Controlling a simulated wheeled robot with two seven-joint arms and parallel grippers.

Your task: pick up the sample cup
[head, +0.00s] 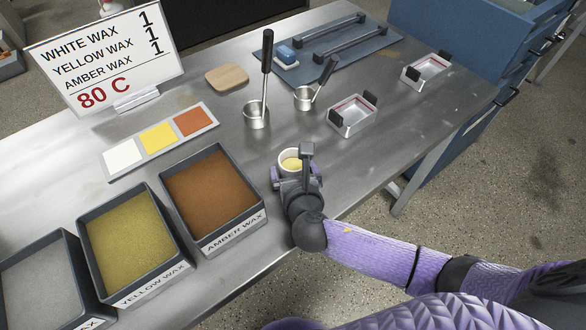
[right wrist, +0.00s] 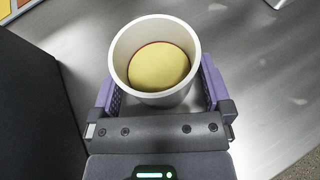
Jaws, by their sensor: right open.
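The sample cup (head: 291,162) is a small white cup with yellow contents, standing on the metal table to the right of the amber wax tray. My right gripper (head: 295,174) is at the cup with its fingers apart, one on each side. In the right wrist view the cup (right wrist: 154,83) stands between the open fingers of the gripper (right wrist: 160,92), with the near part of its lower wall hidden by the gripper body. I cannot tell whether the fingers touch the cup. My left gripper is not in view.
The amber wax tray (head: 243,233) is close to the left of my right gripper, beside the yellow wax tray (head: 165,277). Two metal ladle cups, one (head: 256,116) and another (head: 303,101), stand behind. A rimmed tray (head: 353,127) is farther right. The table's front edge is near.

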